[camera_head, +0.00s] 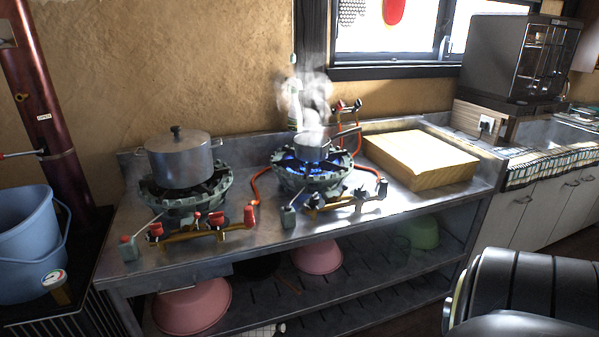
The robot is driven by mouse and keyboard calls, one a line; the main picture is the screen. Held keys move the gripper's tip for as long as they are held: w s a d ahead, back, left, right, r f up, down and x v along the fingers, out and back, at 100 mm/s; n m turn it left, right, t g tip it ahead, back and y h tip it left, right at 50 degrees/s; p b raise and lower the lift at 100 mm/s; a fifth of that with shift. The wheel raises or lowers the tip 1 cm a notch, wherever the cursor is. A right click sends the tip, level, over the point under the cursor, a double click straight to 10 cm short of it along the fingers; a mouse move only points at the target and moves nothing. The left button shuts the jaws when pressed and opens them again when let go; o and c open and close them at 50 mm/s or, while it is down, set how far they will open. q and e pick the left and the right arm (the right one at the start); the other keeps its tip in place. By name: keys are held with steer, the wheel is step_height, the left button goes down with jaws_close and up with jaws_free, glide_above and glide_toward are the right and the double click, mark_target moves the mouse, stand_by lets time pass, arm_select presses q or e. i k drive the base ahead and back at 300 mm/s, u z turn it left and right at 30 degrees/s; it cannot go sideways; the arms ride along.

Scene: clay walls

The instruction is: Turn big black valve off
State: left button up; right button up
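The right gas burner (313,178) has a blue flame under a small steaming pot (314,152). Its brass pipe (335,205) runs along the counter's front edge and carries dark valve handles. One black handle (361,193) is at the pipe's right end and a smaller dark one (312,202) is at its left. They are small in the picture, and their exact turn position cannot be told. Neither of my grippers shows in the head view; a black rounded arm part, likely mine, fills the lower right corner, well away from the valves.
The left burner (180,205) bears a large lidded pot (180,160) and has red valves (250,216). A yellow block (420,160) lies right of the flame. Orange hoses (261,183) run behind. Pink bowls (316,257) sit on the lower shelf. A blue bucket (28,245) stands left.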

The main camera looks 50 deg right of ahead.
mark_target(361, 190)
steer(key=z, duration=1.8)
